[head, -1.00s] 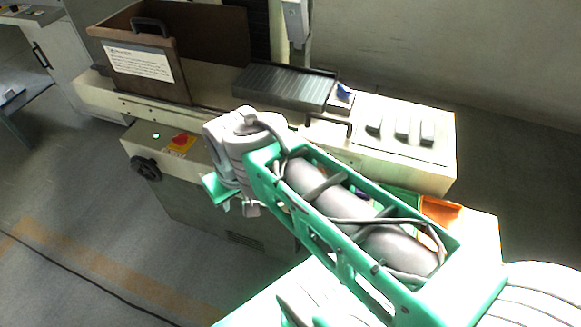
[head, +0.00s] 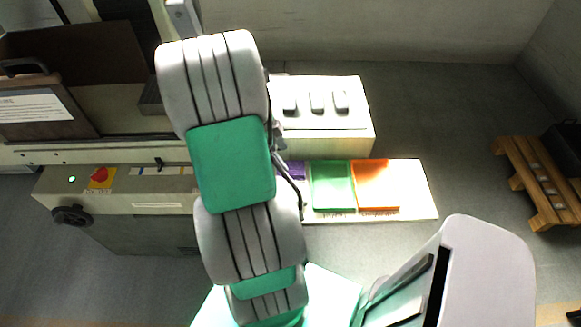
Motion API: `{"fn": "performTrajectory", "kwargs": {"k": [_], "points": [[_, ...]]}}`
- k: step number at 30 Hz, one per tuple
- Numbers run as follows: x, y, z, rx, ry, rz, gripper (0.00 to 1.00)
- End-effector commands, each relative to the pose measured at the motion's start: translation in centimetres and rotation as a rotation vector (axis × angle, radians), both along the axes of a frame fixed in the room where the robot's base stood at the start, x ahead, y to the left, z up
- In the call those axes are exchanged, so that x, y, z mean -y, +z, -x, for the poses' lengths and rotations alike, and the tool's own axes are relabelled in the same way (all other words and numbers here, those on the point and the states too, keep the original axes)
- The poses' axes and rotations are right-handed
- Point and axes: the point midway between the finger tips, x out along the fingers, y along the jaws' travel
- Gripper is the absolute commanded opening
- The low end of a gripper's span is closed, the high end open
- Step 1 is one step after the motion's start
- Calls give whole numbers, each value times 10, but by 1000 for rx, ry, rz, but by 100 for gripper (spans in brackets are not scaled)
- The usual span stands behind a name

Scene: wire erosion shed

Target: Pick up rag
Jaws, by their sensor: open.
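I see no rag in the head view now.
A white board with a purple patch (head: 294,170), a green patch (head: 332,186) and an orange patch (head: 376,185) lies beside the machine. A brown open box (head: 95,60) stands at upper left. A wooden pallet (head: 535,180) lies at right. Floor between is clear.

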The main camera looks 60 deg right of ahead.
Motion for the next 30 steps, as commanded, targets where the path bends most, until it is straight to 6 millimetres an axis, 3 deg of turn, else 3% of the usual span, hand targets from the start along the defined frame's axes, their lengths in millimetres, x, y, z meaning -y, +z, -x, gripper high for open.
{"fn": "performTrajectory", "kwargs": {"k": [10, 30], "points": [[6, -48, 22, 0, 1, -3, 65], [7, -53, 21, 2, 4, -1, 65]]}}
